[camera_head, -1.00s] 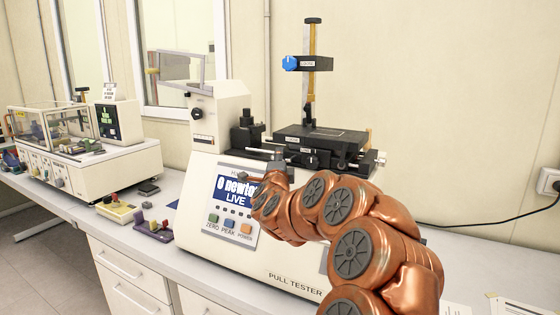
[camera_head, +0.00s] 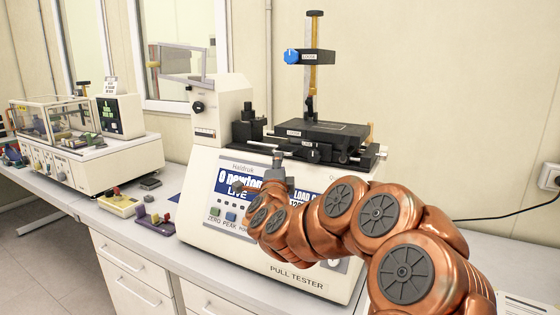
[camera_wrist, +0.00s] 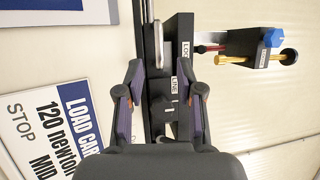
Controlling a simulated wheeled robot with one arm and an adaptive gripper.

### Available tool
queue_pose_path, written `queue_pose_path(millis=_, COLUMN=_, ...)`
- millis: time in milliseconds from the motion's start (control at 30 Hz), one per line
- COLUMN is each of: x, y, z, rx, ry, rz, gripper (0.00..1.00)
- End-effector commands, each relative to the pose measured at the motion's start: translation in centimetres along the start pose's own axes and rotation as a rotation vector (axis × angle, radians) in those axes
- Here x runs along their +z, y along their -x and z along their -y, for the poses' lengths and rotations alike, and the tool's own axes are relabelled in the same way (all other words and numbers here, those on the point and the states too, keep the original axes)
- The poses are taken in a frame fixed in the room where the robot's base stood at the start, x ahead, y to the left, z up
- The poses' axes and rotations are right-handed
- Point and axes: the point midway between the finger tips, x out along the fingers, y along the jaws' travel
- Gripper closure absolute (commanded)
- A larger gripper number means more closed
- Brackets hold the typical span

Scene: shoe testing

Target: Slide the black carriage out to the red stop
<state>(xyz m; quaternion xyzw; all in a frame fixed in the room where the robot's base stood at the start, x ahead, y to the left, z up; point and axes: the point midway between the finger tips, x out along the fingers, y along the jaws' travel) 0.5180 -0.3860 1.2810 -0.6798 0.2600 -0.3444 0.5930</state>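The black carriage (camera_head: 335,132) sits on the rail on top of the white pull tester (camera_head: 265,258). In the wrist view a black labelled block (camera_wrist: 184,60), seemingly part of the carriage, stands beyond and between the fingers, with a small dark lever on it (camera_wrist: 166,103). My gripper (camera_head: 278,168) is in front of the tester's top edge, left of the carriage's middle. In the wrist view my gripper (camera_wrist: 160,72) has its two fingers well apart, one on each side of the block. I cannot tell whether either touches it. I cannot make out the red stop.
A post with a blue-knobbed black head (camera_head: 309,56) rises behind the carriage. A clear guard (camera_head: 182,62) stands at the tester's left. Small coloured items (camera_head: 154,221) lie on the bench, with another machine (camera_head: 80,150) farther left.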

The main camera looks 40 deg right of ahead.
Motion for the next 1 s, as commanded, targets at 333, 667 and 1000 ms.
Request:
queue_pose_path(millis=333, x=0.3, y=2.7, z=0.0, rx=0.001, ry=0.003, rz=0.007, gripper=0.63)
queue_pose_path(millis=667, x=0.2, y=4.0, z=0.0, rx=0.0, ry=0.001, rz=0.004, gripper=0.63)
queue_pose_path(millis=1000, x=0.0, y=4.3, z=-0.1, rx=0.002, ry=0.0, rz=0.001, gripper=0.63)
